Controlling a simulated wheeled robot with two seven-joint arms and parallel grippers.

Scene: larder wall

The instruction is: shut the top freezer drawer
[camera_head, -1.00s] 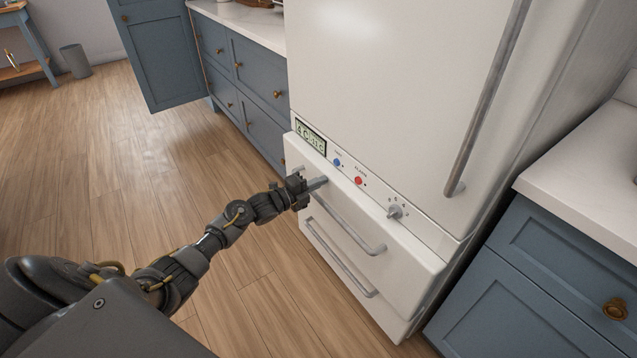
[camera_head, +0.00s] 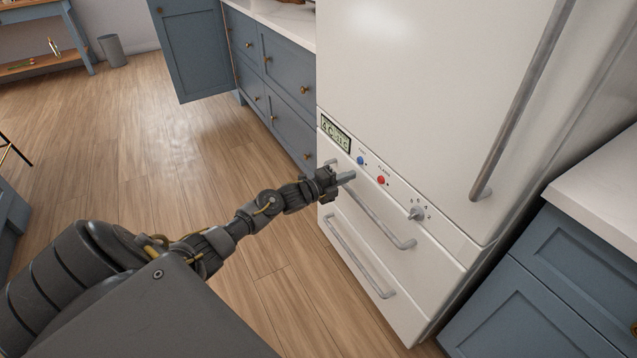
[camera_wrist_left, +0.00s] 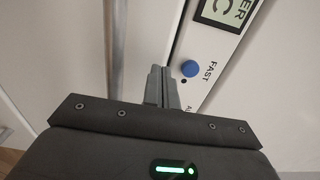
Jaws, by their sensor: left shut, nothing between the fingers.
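The top freezer drawer (camera_head: 432,267) is the white upper drawer of the fridge-freezer, under the control panel. Its front looks about level with the panel above; I see no clear gap. Its long grey bar handle (camera_head: 380,217) runs along the front. My left gripper (camera_head: 347,177) is shut and empty, its fingertips at the upper left of the drawer front, by the handle's left end. In the left wrist view the shut fingers (camera_wrist_left: 161,88) point at the white front, between the handle bar (camera_wrist_left: 117,45) and the panel with its blue button (camera_wrist_left: 189,68). Contact cannot be told. My right gripper is out of view.
The lower freezer drawer's handle (camera_head: 358,262) is below. The control panel has a display (camera_head: 335,133), a red button (camera_head: 381,180) and a knob (camera_head: 416,213). Blue cabinets stand left (camera_head: 277,75) and right (camera_head: 540,300). The wooden floor (camera_head: 150,150) at left is clear.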

